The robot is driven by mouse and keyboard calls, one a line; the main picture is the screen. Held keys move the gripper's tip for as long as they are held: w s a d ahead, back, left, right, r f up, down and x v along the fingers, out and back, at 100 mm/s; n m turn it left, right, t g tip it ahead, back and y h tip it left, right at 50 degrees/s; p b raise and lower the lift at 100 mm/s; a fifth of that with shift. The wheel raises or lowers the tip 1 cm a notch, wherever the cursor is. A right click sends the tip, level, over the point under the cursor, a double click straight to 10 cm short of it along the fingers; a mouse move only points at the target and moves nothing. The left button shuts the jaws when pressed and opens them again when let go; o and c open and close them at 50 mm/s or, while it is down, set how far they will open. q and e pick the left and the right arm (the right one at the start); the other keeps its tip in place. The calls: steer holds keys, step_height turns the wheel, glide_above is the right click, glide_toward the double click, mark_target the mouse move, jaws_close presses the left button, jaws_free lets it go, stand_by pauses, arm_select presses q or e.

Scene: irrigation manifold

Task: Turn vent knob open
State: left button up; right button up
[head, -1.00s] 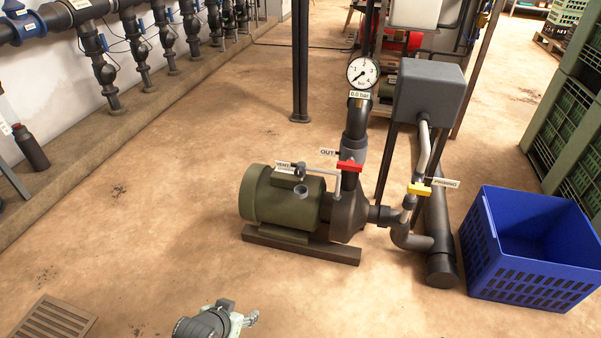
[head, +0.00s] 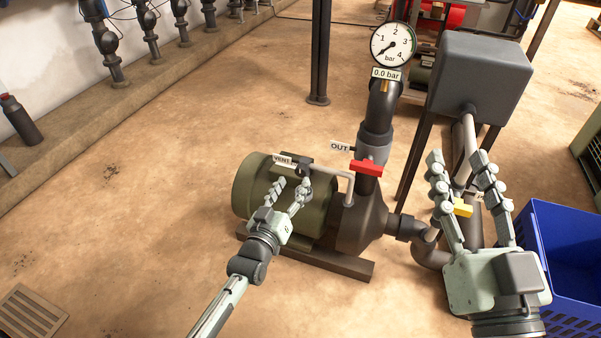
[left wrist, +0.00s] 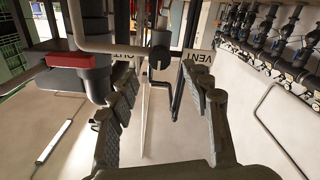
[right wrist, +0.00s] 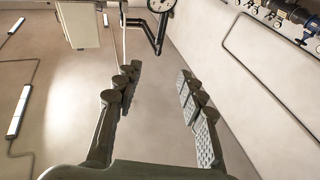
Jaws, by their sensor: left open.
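The small dark vent knob (head: 303,164) sits on the thin pipe beside the white VENT label (head: 282,160), above the green pump motor (head: 252,195). My left gripper (head: 291,187) is open in front of the motor, with its fingertips close to the knob. In the left wrist view, the round dark knob (left wrist: 160,57) shows ahead between the open fingers, and the VENT label (left wrist: 200,57) is right of it. I cannot tell whether a finger touches the knob. My right gripper (head: 458,160) is open and empty, in front of the yellow priming handle (head: 462,207), which it partly hides.
A red valve handle (head: 366,168) is on the outlet pipe right of the vent. The gauge (head: 393,45) above reads 0.0 bar. A grey box (head: 480,75) stands behind my right gripper, and a blue crate (head: 560,235) is at the right.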

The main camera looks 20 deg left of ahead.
mark_target(300, 172)
arm_select(q)
steer(key=w, duration=0.4)
steer(key=shift+d+b, duration=0.1)
steer(key=shift+b, duration=0.2)
steer(key=shift+w, duration=0.55)
arm_select(e)
steer(key=r, duration=0.1)
steer(key=r+t, duration=0.1)
steer(key=shift+s+r+t+y, duration=0.3)
steer(key=shift+s, duration=0.1)
arm_select(q)
jaws_close()
